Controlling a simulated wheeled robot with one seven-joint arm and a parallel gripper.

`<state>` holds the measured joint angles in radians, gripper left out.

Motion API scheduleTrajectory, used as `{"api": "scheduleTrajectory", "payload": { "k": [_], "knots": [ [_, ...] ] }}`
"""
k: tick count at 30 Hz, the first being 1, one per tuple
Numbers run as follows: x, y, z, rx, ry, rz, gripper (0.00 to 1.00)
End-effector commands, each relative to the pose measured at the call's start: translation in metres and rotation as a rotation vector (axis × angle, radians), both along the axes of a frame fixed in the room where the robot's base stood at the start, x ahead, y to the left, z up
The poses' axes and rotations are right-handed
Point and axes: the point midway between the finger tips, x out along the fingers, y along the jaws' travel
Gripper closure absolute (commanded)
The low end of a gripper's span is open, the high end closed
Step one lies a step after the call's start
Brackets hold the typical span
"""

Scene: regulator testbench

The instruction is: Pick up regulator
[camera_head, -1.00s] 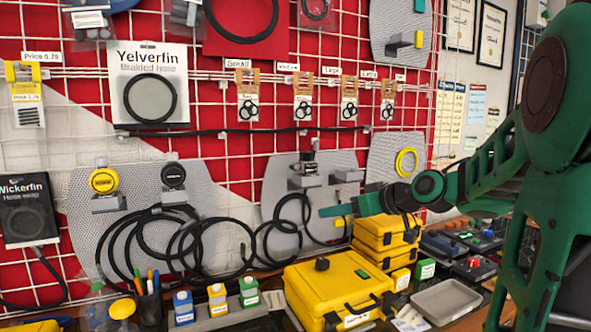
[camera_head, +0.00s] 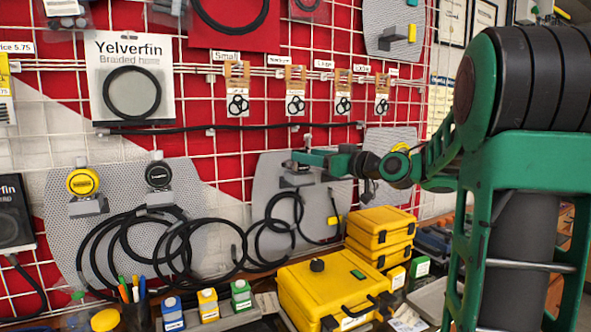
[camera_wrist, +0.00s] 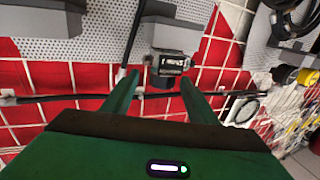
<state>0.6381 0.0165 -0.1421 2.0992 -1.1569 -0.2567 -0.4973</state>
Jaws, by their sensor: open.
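A small black regulator (camera_wrist: 172,64) sits at a grey bracket on a perforated grey panel (camera_wrist: 178,36) in the wrist view. My gripper (camera_wrist: 160,78) is open there, with one green finger on each side of the regulator's line. The regulator shows just beyond and between the fingertips; I cannot tell whether they touch it. In the head view my gripper (camera_head: 305,157) reaches left to the right-hand panel (camera_head: 270,200) and partly hides the regulator. Two other round regulators, one yellow (camera_head: 82,182) and one black (camera_head: 158,175), sit on the left panel.
Yellow cases (camera_head: 330,290) stand on the bench below my arm. A black bar (camera_head: 235,127) runs along the red wall grid above. Small bottles (camera_head: 208,304) line the bench front.

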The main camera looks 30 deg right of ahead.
Motion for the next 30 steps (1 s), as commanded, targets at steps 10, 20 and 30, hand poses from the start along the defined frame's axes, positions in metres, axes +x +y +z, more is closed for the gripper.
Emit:
{"api": "scheduleTrajectory", "payload": {
  "k": [10,20,30],
  "knots": [
    [0.037,0.016,0.004,0.0,0.001,0.002,0.47],
    [0.038,0.017,0.004,0.0,0.001,0.002,0.66],
    [0.038,0.017,0.004,-0.001,0.0,0.003,1.0]
  ]
}}
